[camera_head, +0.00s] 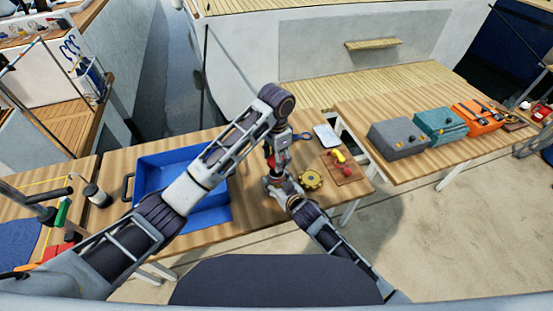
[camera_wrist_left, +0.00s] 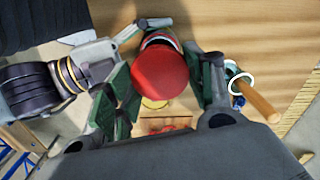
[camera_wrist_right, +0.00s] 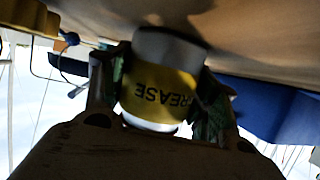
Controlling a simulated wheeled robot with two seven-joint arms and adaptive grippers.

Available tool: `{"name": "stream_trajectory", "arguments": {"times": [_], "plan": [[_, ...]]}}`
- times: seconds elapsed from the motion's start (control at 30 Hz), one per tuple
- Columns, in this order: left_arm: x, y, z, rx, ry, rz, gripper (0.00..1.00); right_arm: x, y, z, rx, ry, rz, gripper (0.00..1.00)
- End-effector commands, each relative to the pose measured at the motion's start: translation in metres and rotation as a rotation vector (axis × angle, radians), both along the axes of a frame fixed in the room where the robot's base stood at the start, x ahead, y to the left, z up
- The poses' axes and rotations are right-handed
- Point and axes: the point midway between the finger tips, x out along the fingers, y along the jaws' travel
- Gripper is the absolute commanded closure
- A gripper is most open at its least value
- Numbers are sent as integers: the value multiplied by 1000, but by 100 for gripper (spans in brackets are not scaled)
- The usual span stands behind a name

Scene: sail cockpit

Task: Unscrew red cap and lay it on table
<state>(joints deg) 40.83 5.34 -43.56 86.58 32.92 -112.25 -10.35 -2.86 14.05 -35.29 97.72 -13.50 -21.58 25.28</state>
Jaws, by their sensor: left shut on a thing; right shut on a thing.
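The red cap (camera_wrist_left: 160,74) is seen from above in the left wrist view, with the fingers of my left gripper (camera_wrist_left: 165,88) shut on its two sides. A bit of it shows as red in the head view (camera_head: 271,160). The grease jar (camera_wrist_right: 162,84) has a yellow label and a grey end, and stands between the fingers of my right gripper (camera_wrist_right: 160,95), shut on it low over the table. The label reads upside down in that view. The cap is over the jar; whether it is still threaded on is hidden.
The wooden table (camera_head: 245,228) bears a blue tray (camera_head: 150,162) on the left. To the right are a yellow round part (camera_head: 310,179), a brown board with yellow and red pieces (camera_head: 349,172) and a white sheet (camera_head: 326,135). Grey, teal and orange boxes stand on the other table.

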Motion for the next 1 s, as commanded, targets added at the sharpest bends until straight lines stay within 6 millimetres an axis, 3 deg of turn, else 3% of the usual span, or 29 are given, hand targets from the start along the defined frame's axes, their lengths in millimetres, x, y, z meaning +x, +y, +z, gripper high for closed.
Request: {"name": "stream_trajectory", "arguments": {"times": [0.07,0.1,0.27,0.77,1.0], "plan": [[0,0,0,0,0,0,76,0,0,0,0,0,0,100],[0,0,0,0,0,0,76,0,0,0,0,0,0,36],[0,0,0,0,0,-1,76,0,0,0,0,0,0,16],[0,0,0,0,0,-1,76,-2,-1,1,0,0,0,15],[0,0,0,0,0,-1,76,-13,-7,5,0,0,0,15]]}}
